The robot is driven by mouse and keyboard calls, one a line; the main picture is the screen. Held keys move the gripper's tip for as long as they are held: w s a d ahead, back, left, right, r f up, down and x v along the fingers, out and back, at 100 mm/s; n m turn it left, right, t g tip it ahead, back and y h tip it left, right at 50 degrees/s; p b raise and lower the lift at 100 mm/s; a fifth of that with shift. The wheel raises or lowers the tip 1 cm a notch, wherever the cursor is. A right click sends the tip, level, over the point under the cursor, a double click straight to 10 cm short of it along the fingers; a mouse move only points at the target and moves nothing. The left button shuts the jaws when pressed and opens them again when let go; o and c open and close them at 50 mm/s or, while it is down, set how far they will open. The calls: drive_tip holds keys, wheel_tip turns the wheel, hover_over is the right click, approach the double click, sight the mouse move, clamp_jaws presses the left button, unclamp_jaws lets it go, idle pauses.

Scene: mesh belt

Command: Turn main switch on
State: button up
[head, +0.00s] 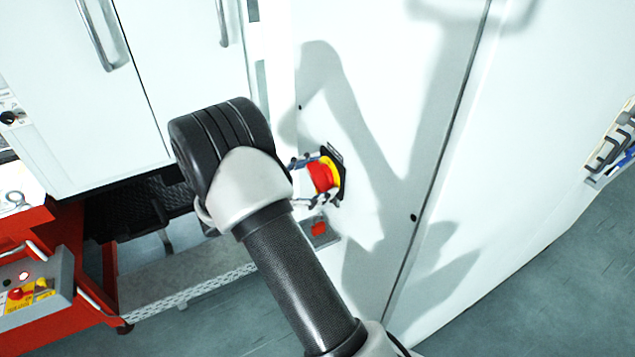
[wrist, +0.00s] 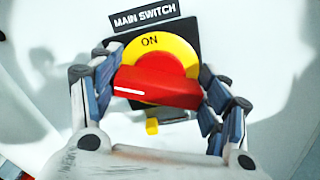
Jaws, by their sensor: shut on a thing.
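The main switch is a red rotary handle (wrist: 155,88) on a yellow disc (wrist: 160,52) marked ON, on a black plate under a MAIN SWITCH label (wrist: 144,16). In the wrist view the handle lies nearly level, with its white mark toward the left end. My gripper (wrist: 158,92) is shut on the handle, one finger at each end. In the head view the red handle (head: 320,176) shows on the white cabinet panel, with my gripper (head: 312,178) at it and my arm partly in front.
The white cabinet wall (head: 400,100) fills the middle and right. A small red part on a grey plate (head: 319,228) sits below the switch. A red cart (head: 60,290) with a control box stands at the lower left. Grey floor (head: 540,300) is open at the lower right.

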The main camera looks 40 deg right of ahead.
drive_tip(key=m+b, duration=0.3)
drive_tip(key=shift+s+f+m, duration=0.1)
drive_tip(key=shift+f+m, duration=0.15)
drive_tip(key=shift+m, duration=0.15)
drive_tip(key=m+b, duration=0.3)
drive_tip(key=shift+f+m, duration=0.1)
drive_tip(key=shift+m, duration=0.2)
drive_tip(key=shift+m+b, duration=1.15)
drive_tip(key=shift+m, duration=0.05)
drive_tip(key=shift+m+b, duration=0.6)
drive_tip(key=shift+m, duration=0.7)
drive_tip(key=o, duration=1.1)
drive_tip(key=shift+c, duration=0.2)
